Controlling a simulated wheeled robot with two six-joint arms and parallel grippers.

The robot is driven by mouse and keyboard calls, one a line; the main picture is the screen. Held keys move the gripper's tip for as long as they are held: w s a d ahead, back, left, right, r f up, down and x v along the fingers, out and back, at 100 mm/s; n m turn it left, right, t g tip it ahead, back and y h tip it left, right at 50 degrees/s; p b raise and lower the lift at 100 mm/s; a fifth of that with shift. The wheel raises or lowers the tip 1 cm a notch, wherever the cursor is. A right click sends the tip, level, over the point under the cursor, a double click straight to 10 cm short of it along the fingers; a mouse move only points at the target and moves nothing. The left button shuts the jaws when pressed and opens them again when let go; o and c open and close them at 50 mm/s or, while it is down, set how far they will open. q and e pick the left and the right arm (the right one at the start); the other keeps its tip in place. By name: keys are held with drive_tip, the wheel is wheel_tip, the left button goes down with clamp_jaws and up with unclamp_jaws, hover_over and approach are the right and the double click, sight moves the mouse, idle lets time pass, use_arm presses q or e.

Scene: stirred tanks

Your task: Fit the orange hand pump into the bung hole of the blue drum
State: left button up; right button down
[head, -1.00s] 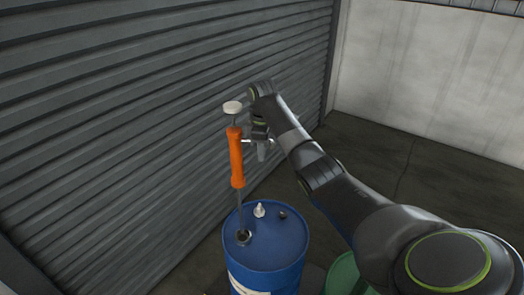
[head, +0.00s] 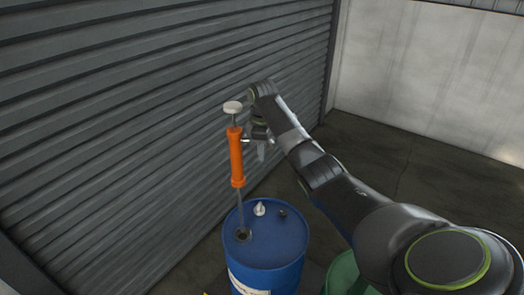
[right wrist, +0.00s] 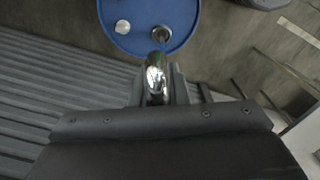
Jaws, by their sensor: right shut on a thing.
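The orange hand pump (head: 237,160) stands nearly upright above the blue drum (head: 272,238), with a pale knob on top and a thin grey tube below. My right gripper (head: 252,141) is shut on the pump from its right side, near the upper body. In the right wrist view a shiny chrome part (right wrist: 157,76) sits at the jaws. The tube's lower end meets the bung hole (head: 243,235) in the head view; I cannot tell how far inside it is. The right wrist view also shows the bung hole (right wrist: 162,34). My left gripper is not in view.
A white cap (head: 260,209) and a small dark fitting (head: 283,214) are on the drum top. A green drum (head: 342,272) stands to the right, partly behind my arm. A grey corrugated wall (head: 150,120) rises close on the left. The floor at the back right is clear.

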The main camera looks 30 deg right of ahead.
drive_tip(key=shift+f, duration=1.65)
drive_tip(key=shift+f, duration=0.1)
drive_tip(key=shift+f+b, duration=1.35)
drive_tip(key=shift+f, duration=1.65)
wheel_tip(320, 180, down, 8)
drive_tip(key=b, duration=0.4)
drive_tip(key=shift+w, duration=0.1)
wheel_tip(320, 180, down, 10)
drive_tip(key=b, duration=0.6)
drive_tip(key=shift+r+b, duration=0.25)
drive_tip(key=shift+b, duration=0.15)
idle(0.5)
